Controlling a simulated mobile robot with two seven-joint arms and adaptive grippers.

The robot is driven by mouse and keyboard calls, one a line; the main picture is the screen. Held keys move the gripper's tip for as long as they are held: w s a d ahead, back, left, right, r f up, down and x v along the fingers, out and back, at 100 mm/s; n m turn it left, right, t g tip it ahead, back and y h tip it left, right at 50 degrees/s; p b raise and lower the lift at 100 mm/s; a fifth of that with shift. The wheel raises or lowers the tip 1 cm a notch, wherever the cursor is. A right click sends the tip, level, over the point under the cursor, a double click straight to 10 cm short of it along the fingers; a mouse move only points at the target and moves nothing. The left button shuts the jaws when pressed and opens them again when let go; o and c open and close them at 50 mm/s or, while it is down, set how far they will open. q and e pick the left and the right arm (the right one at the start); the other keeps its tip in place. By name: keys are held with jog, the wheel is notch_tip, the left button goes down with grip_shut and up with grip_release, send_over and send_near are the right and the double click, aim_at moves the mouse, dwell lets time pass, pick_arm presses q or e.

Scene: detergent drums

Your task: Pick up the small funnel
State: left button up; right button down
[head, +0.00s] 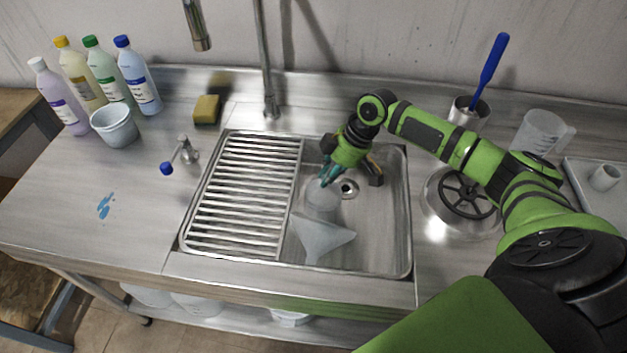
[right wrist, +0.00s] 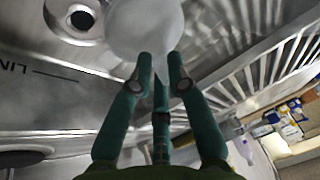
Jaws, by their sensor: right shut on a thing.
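The small funnel (head: 321,200) is a translucent, pale piece in the sink basin, below my right gripper (head: 326,180). The right wrist view shows its round cone (right wrist: 146,25) just beyond the fingertips, with its narrow spout between the teal fingers. My right gripper (right wrist: 160,75) is shut on that spout. Whether the funnel's rim touches the basin floor is hard to tell. A larger translucent funnel (head: 320,239) lies on its side nearer the basin's front edge. My left gripper is not in view.
The sink (head: 409,215) has a slatted rack (head: 245,190) on its left and a drain (head: 348,188) near my gripper. A round metal piece with a black handwheel (head: 466,193) stands right of it. Bottles (head: 105,75) and a grey bucket (head: 115,127) stand far left.

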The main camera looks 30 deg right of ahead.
notch_tip(320, 180, up, 15)
jog(key=p, duration=0.1)
jog(key=shift+w+a, duration=0.15)
jog(key=shift+a, duration=0.1)
jog(key=shift+f, duration=0.1)
dwell(0.4)
